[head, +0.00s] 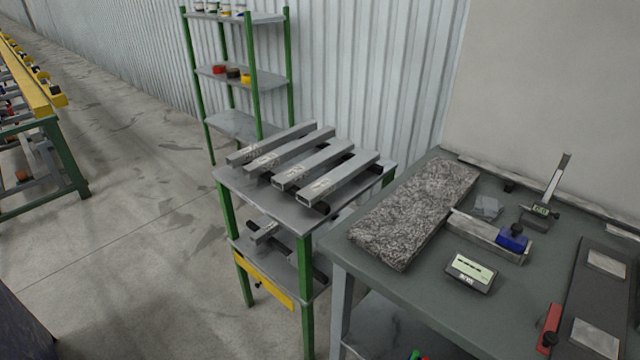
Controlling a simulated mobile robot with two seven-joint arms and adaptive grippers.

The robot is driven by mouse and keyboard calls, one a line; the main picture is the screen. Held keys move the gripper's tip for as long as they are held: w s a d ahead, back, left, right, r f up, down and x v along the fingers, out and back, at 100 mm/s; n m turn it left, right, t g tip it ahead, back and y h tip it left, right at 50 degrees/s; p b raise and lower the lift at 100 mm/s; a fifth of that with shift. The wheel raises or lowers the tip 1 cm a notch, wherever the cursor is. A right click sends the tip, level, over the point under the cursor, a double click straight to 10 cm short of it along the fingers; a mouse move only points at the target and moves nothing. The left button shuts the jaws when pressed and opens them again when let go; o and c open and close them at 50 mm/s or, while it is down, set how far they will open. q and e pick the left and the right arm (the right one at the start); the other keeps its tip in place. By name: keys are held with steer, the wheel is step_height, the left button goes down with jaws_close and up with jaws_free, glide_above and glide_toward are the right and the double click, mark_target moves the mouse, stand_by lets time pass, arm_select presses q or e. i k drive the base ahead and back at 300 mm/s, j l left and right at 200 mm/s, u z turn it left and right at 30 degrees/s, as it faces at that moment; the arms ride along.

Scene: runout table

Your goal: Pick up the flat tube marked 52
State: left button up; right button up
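Several grey metal tubes lie side by side on black supports on top of a green-legged stand (232,188). From left to right they are a first tube (285,138), a second tube (300,147), a third tube (322,162) and a fourth tube (350,174). Each has a small pale label near its front end, too small to read, so I cannot tell which is marked 52. Another short tube piece (265,233) lies on the stand's lower shelf. Neither of my grippers is in view.
A dark workbench (420,290) at right holds a granite slab (420,215), a digital display box (470,272), a blue clamp (512,241) and a height gauge (545,205). A green shelf rack (240,80) stands behind. Open floor (150,230) lies left.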

mark_target(283, 181)
steer(key=i+j+z, duration=0.1)
steer(key=i+j, duration=0.15)
steer(key=i+j+z, duration=0.15)
steer(key=j, duration=0.25)
steer(key=i+j+z, duration=0.1)
steer(key=i+j, duration=0.25)
